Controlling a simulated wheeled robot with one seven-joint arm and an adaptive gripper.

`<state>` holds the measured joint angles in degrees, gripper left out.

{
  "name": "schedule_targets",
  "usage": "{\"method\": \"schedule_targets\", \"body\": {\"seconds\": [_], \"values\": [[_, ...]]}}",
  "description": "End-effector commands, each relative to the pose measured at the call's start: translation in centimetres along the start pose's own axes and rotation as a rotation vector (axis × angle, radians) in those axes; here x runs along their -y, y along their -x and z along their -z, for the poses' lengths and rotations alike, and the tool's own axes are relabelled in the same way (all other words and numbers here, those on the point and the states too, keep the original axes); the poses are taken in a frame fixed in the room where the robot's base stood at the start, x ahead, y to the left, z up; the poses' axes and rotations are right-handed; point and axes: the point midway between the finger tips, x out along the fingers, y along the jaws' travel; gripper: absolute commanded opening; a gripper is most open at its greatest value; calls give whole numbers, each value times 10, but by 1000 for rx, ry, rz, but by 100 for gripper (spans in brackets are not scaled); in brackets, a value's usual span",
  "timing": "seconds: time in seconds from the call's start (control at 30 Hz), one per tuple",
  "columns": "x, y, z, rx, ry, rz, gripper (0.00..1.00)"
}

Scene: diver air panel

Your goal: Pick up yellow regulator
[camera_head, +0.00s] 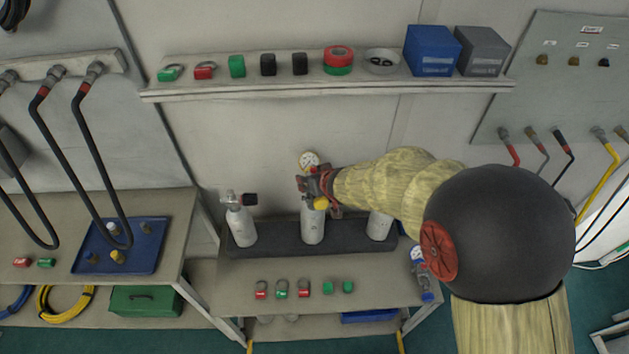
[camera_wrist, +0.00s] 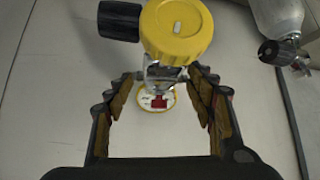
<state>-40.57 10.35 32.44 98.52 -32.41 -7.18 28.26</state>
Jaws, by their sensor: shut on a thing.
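The yellow regulator (camera_wrist: 177,30) fills the top middle of the wrist view, with a black knob on its left and a yellow-rimmed round gauge (camera_wrist: 157,100) below its metal body. My gripper (camera_wrist: 163,80) is shut on it, a finger on each side of the metal body. In the head view my gripper (camera_head: 318,183) is above the middle grey cylinder (camera_head: 312,228); the yellow part (camera_head: 320,203) and the gauge (camera_head: 309,161) show beside it. The gripper hides the cylinder's top, so I cannot tell whether the regulator touches it.
A left cylinder (camera_head: 241,226) and a right cylinder (camera_head: 379,226) stand in the dark rack (camera_head: 277,240). A wall shelf (camera_head: 330,88) with small parts and boxes runs above. Several small fittings lie on the bench front. A blue tray (camera_head: 150,235) lies on the left bench.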

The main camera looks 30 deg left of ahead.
Motion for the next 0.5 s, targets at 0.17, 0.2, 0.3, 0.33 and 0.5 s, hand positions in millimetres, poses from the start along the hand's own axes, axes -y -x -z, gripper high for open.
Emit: {"method": "schedule_targets", "body": {"seconds": [0.17,0.2,0.3,0.33,0.5], "values": [[0,38,8,-6,-1,0,7],[0,46,9,-6,-1,0,7],[0,67,11,-6,-2,0,7],[0,74,12,-7,-2,0,7],[0,106,0,-5,-2,-1,7]]}}
